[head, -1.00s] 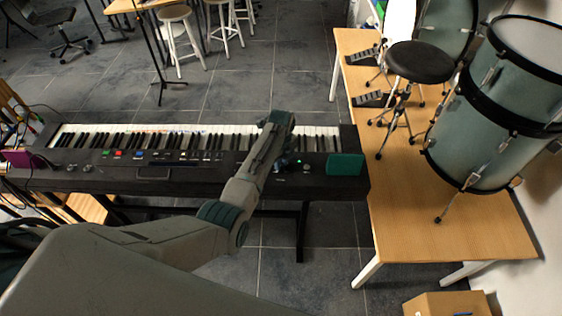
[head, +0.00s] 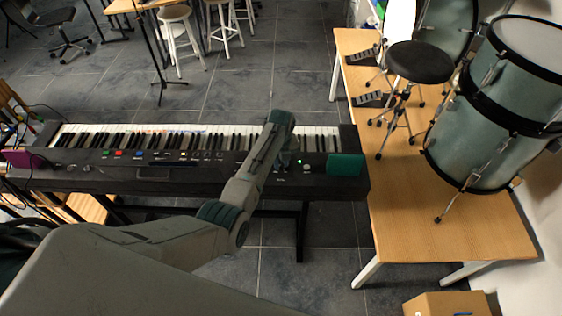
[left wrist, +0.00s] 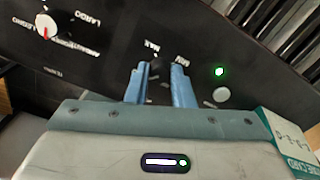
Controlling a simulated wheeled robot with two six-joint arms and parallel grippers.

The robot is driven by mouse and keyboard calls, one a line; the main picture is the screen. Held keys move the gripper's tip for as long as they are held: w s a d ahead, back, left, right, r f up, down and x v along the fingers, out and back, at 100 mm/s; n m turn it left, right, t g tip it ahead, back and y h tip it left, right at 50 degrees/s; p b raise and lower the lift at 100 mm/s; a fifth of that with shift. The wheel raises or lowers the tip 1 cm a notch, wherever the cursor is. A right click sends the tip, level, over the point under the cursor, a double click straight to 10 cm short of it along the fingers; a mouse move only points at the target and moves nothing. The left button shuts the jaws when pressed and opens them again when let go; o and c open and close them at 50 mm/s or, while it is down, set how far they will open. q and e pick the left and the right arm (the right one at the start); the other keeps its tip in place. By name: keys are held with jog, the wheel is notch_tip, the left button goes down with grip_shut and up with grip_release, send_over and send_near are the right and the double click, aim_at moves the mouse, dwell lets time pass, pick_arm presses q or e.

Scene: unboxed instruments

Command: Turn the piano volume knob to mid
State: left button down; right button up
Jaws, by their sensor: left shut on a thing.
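The piano (head: 110,175), a long black keyboard on a stand, lies across the head view. My left gripper (head: 286,166) reaches down to the right part of its control panel. In the left wrist view its two blue fingers (left wrist: 156,78) are shut on a small dark knob (left wrist: 156,66), with white lettering around it. The fingers hide most of this knob, and I cannot read its pointer. A lit green light (left wrist: 219,71) and a pale round button (left wrist: 221,93) sit to the right of the fingers. My right gripper is not in view.
Another knob (left wrist: 47,24), white with a red mark, is on the panel at the upper left of the wrist view. A teal box (head: 345,165) sits on the piano's right end. A wooden table (head: 455,232) with drums (head: 490,110) stands to the right.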

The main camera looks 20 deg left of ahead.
aim_at(281, 164)
pick_arm(q)
jog(key=c, duration=1.3)
grip_release()
jog(key=shift+o, duration=0.2)
notch_tip(281, 164, up, 11)
jog(key=b, duration=0.3)
